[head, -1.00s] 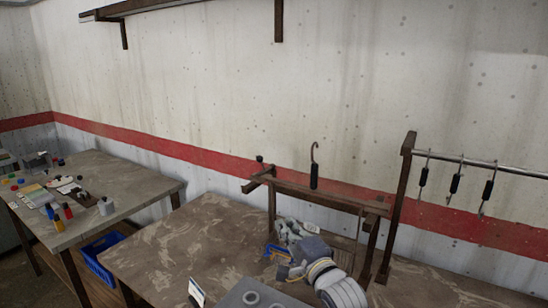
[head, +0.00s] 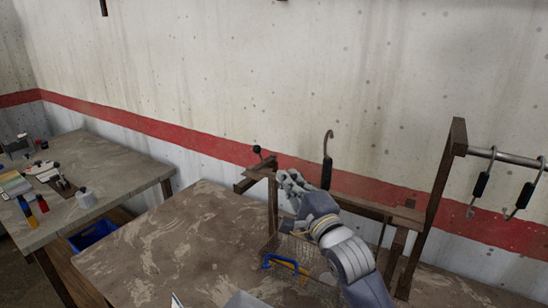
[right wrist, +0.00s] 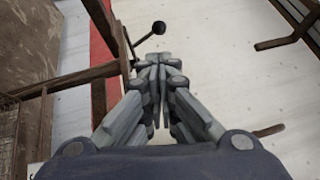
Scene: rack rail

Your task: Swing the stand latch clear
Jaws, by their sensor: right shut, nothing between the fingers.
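The wooden stand (head: 378,208) is on the brown table, with its top beam running left to right. At its left end a thin latch lever ends in a black ball knob (head: 257,149); the knob also shows in the right wrist view (right wrist: 158,27), just beyond the fingertips. My right gripper (head: 287,178) is shut and empty, raised to about beam height near the stand's left end, right of the knob. In the right wrist view the fingers (right wrist: 158,62) are together and appear apart from the knob. The gripper and arm hide part of the beam. My left gripper is not in view.
A hook with a black grip (head: 327,172) is upright at the stand's beam. A metal rail (head: 508,157) with black-gripped hooks is at right. A wire basket with a blue-handled item (head: 283,262) lies below my right arm. The table's left part (head: 150,255) is clear.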

